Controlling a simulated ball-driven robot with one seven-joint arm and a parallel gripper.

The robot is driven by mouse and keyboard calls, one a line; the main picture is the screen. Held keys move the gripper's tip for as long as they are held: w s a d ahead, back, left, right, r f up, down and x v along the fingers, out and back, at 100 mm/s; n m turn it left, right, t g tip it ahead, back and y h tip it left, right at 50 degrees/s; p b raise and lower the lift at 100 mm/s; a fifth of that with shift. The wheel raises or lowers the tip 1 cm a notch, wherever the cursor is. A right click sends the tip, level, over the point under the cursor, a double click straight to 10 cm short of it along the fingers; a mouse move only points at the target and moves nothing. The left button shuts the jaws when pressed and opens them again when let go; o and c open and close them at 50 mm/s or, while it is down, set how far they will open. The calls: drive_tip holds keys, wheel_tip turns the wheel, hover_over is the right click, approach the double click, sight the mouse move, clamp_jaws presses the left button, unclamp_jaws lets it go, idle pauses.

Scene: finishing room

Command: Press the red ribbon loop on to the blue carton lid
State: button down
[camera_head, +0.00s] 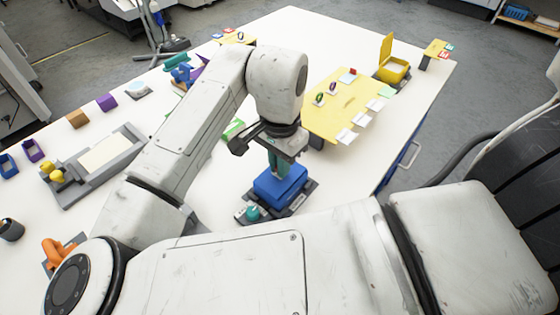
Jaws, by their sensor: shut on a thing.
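The blue carton (281,184) sits in a dark fixture (297,203) near the table's middle. Its blue lid faces up, partly covered by my gripper. My gripper (279,166) points down over the carton, with teal parts at its end close above or touching the lid; I cannot tell which. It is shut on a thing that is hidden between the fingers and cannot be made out. No red ribbon loop shows clearly. A small red piece (352,71) lies on the yellow board (340,118), too small to identify.
A teal knob (253,213) stands at the fixture's front. The yellow board at right carries small loops and white cards. An open yellow box (394,67) stands behind it. A grey tray (100,160) and purple and brown blocks lie at left.

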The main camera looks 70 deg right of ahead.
drive_tip(key=shift+f, duration=0.55)
idle(1.0)
drive_tip(key=shift+r, duration=0.15)
idle(0.4)
drive_tip(key=c, duration=0.8)
unclamp_jaws()
drive_tip(key=shift+r, duration=0.15)
drive_tip(key=shift+r+p, duration=3.5)
drive_tip(key=shift+r, duration=0.45)
